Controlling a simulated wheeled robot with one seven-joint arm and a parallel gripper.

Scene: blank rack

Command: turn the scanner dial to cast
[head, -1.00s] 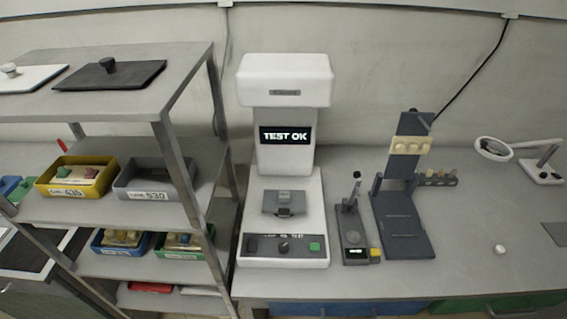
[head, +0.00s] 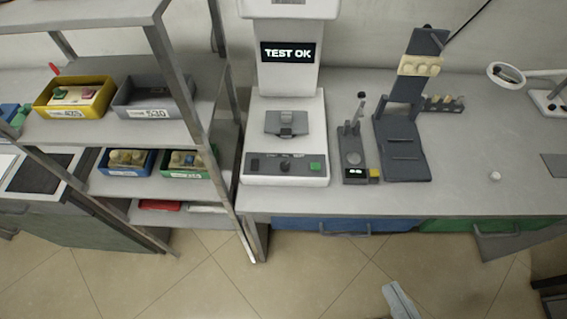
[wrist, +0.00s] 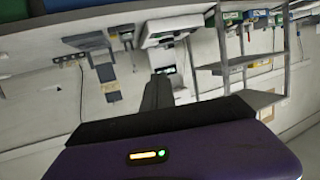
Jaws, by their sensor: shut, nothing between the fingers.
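The white scanner (head: 251,110) stands on the bench just right of the shelf rack. Its screen (head: 287,53) reads TEST OK. The dial (head: 285,167) is a small dark knob in the middle of the front panel, between a dark switch and a green button (head: 315,166). Small labels sit above the dial, but its setting is too small to read. The scanner also shows upside down in the wrist view (wrist: 172,30). My gripper (wrist: 160,80) shows in the wrist view with its dark fingers together and empty, well away from the scanner.
A grey rack (head: 165,65) with several bins stands left of the scanner. A small dark instrument (head: 353,160) and a dark stand (head: 403,150) are right of it. A magnifier lamp (head: 507,74) is at the far right. Floor in front is mostly clear.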

